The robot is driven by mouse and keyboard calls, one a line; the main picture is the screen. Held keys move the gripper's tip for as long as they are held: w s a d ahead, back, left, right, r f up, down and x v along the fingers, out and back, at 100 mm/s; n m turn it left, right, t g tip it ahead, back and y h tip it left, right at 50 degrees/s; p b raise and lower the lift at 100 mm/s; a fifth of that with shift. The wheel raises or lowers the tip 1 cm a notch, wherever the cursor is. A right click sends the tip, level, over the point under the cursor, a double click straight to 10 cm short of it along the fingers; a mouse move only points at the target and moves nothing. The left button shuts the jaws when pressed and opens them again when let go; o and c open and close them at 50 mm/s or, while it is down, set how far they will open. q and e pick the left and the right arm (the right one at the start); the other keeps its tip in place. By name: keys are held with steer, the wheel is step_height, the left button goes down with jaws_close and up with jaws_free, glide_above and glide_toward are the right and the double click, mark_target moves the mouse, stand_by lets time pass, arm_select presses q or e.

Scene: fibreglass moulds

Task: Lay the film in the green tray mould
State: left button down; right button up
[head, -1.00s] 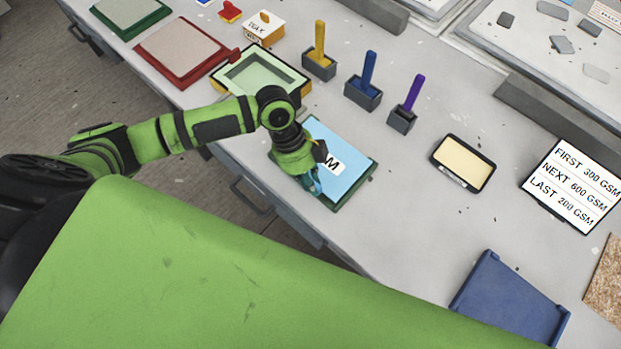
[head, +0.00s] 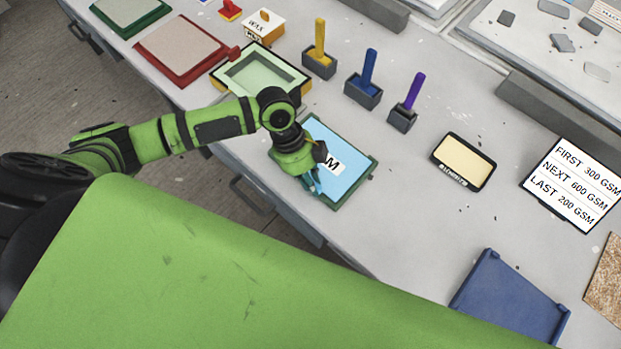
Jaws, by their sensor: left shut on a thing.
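The light blue film (head: 343,149) lies flat over a green-rimmed tray (head: 357,188) near the table's front edge. A white label ending in "M" shows on the film, the rest hidden by my gripper. My left gripper (head: 314,181) is over the film's left, near side, pointing down and shut on the film; its fingertips are small and partly hidden. The tray's left part is covered by my gripper. Another green-rimmed mould (head: 131,14) with a pale flat middle stands at the far left corner. My right gripper is out of view.
A red mould (head: 182,50) and a yellow-black mould (head: 262,76) stand left of the film. Holders with yellow (head: 320,45), blue (head: 369,72) and purple (head: 411,93) handles stand behind it. A cream-filled black tray (head: 463,162) and an order sign (head: 575,187) are right.

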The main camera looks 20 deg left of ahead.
arm_select(q)
steer(key=shift+f, duration=0.35)
stand_by(0.4)
steer(key=c, duration=1.1)
jaws_free()
steer(key=v, duration=1.2)
